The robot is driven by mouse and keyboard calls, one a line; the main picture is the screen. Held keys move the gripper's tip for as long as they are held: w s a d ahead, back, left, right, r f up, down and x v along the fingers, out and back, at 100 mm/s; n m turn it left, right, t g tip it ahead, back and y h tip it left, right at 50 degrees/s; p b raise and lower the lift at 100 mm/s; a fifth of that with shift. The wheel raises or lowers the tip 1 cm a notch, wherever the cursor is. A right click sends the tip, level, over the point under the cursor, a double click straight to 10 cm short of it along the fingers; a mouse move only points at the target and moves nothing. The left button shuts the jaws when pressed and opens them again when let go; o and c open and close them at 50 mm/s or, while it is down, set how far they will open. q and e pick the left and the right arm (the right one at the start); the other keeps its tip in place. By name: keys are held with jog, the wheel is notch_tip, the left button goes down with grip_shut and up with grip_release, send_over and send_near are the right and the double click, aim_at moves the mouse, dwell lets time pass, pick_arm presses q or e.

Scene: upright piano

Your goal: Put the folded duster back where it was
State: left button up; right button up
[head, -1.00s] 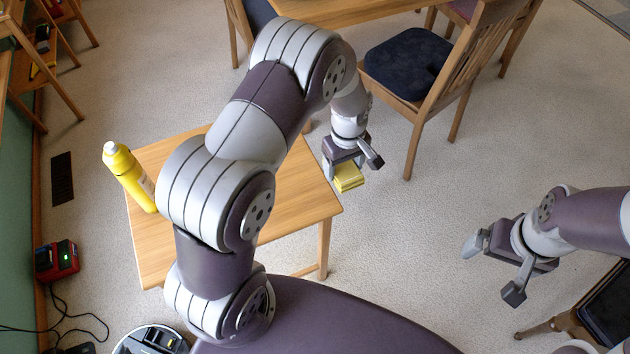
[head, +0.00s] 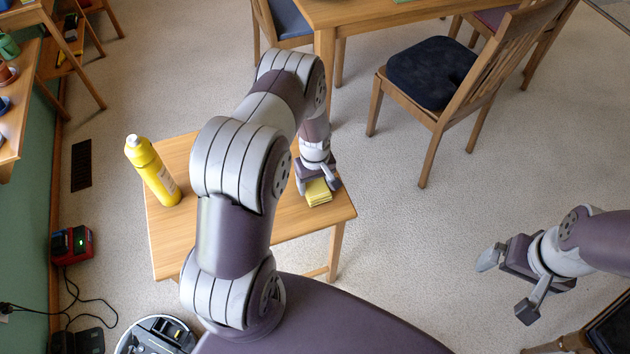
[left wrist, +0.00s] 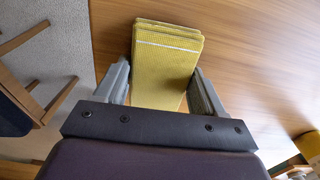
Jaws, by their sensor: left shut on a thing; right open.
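The folded duster (head: 318,192) is yellow and sits between the fingers of my left gripper (head: 317,185), over the right part of the small wooden table (head: 290,222). In the left wrist view the duster (left wrist: 167,62) shows as a flat folded stack with a pale stripe, a finger on each side, and the wooden top behind it. Whether the duster touches the table top I cannot tell. My right gripper (head: 507,284) is open and empty, over the carpet at the right.
A chair with a dark cushion (head: 432,72) is behind at the right. A red charger (head: 72,245) with cables lies by the left wall. A round robot vacuum (head: 158,336) is in front. Carpet is clear right of the table.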

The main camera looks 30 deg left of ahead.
pick_arm(q)
jog(key=shift+f, duration=0.2)
jog(key=o, duration=1)
notch_tip(320, 180, up, 12)
jog(key=f, duration=0.1)
notch_tip(320, 180, up, 11)
jog(key=m, duration=0.6)
send_over(315, 184)
jog(key=s+d, duration=0.6)
jog(key=s+d+r+m+t, duration=0.1)
jog(key=s+d+r+m, duration=0.1)
jog(key=s, duration=0.5)
jog(key=shift+s+r+m, duration=0.25)
jog(key=shift+r+m, duration=0.3)
jog(key=shift+m, duration=0.55)
